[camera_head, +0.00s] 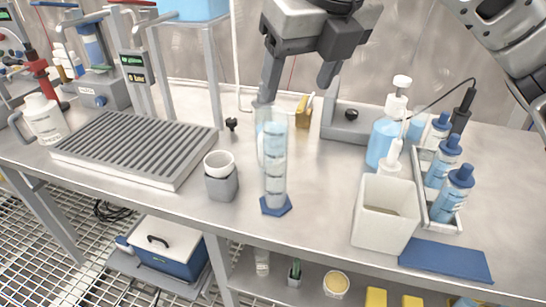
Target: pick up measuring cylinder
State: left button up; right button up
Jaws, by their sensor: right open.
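The measuring cylinder (274,165) is tall and clear, with a blue foot, and stands upright near the front of the steel bench. My right gripper (296,92) reaches down from the top of the view. It is open, with its two fingers apart and nothing between them. Its left finger ends at the cylinder's top in the picture; I cannot tell whether they touch. Its right finger is off to the right of the cylinder. My left gripper is not in view.
A white cup in a grey holder (222,184) stands left of the cylinder, beside a ribbed grey tray (138,150). On the right are a white bin (372,222), blue-capped bottles (437,172) and a blue pump bottle (381,140). Bare bench lies between cylinder and bin.

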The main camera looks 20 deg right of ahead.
aim_at(275, 134)
jog(key=x, duration=0.9)
jog(key=shift+s+a+f, duration=0.1)
jog(key=shift+f, duration=0.05)
jog(key=w+f, duration=0.1)
jog(key=f, duration=0.1)
jog(key=w+f, duration=0.1)
jog(key=w, duration=0.1)
jog(key=shift+a+f+p, duration=0.25)
jog(key=shift+f+p, duration=0.1)
jog(key=shift+w+f, duration=0.15)
jog(key=shift+f, duration=0.3)
jog(key=c, duration=1.4)
